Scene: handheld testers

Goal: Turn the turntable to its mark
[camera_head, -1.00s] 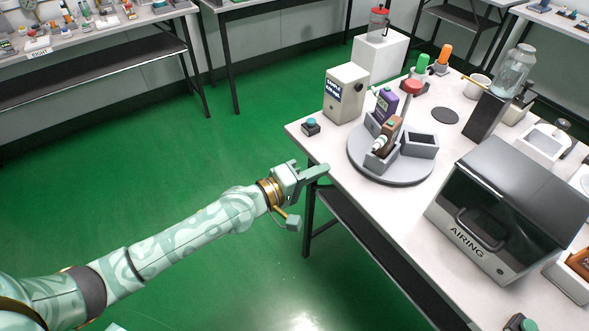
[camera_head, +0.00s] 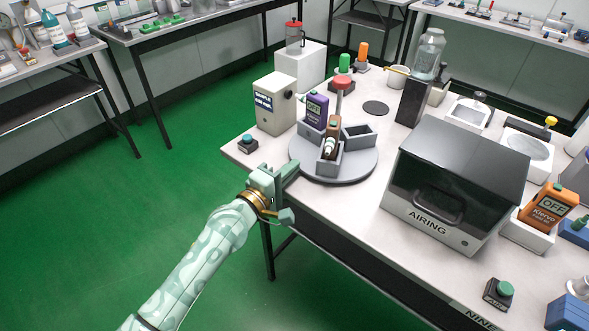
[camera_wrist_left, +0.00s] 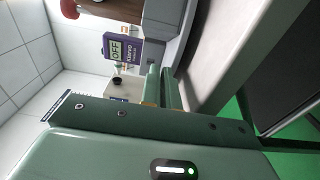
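The turntable (camera_head: 367,165) is a round grey disc near the table's left end, with a red-knobbed post (camera_head: 342,83) rising among its grey bins. A purple tester (camera_head: 316,107) and a brown tester (camera_head: 332,132) stand in bins; another bin (camera_head: 358,136) at the right looks empty. I cannot make out the mark. My left gripper (camera_head: 290,172) is at the table's front edge, just front-left of the disc. In the left wrist view its fingers (camera_wrist_left: 161,88) are together with nothing visible between them, close to the disc's rim. The purple tester (camera_wrist_left: 119,48) shows beyond. My right gripper is out of view.
A beige labelled box (camera_head: 274,103) and a teal button (camera_head: 248,143) stand left of the turntable. A large AIRING box (camera_head: 455,185) stands to its right. A dark round pad (camera_head: 375,107) lies behind. Green floor is open at the left.

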